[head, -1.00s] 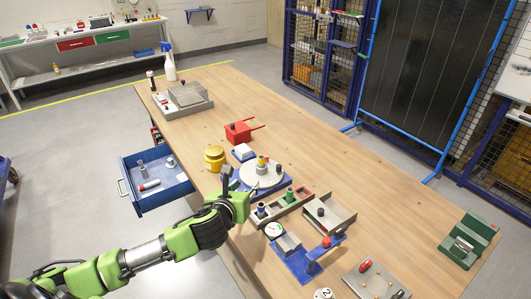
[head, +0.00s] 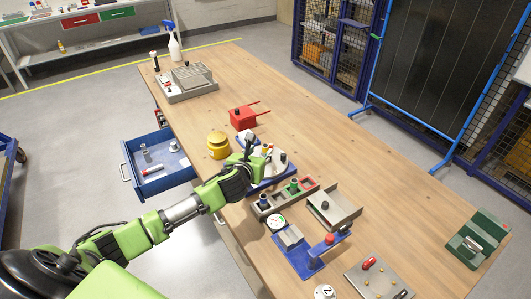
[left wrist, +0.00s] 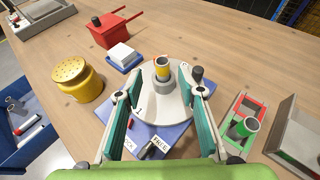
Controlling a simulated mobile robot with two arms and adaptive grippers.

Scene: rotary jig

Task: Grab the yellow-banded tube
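The yellow-banded tube (left wrist: 162,68) stands upright in a grey holder on the pale round disc (left wrist: 150,106) of the rotary jig, near its far side. The jig has a blue base (left wrist: 180,135). My left gripper (left wrist: 160,74) is open. In the left wrist view its two fingers lie either side of the tube, and I see no contact. In the head view my left gripper (head: 249,154) is over the left part of the jig and partly hides it. A black knob (left wrist: 197,74) stands on the disc's right side, close to the right finger. My right gripper is not in view.
A yellow jar (head: 218,145) stands left of the jig, and a red box (head: 243,117) and a white block on a blue tray (left wrist: 123,55) lie behind. A rack with blue- and green-banded tubes (head: 284,196) is in front. An open blue drawer (head: 160,172) juts out left.

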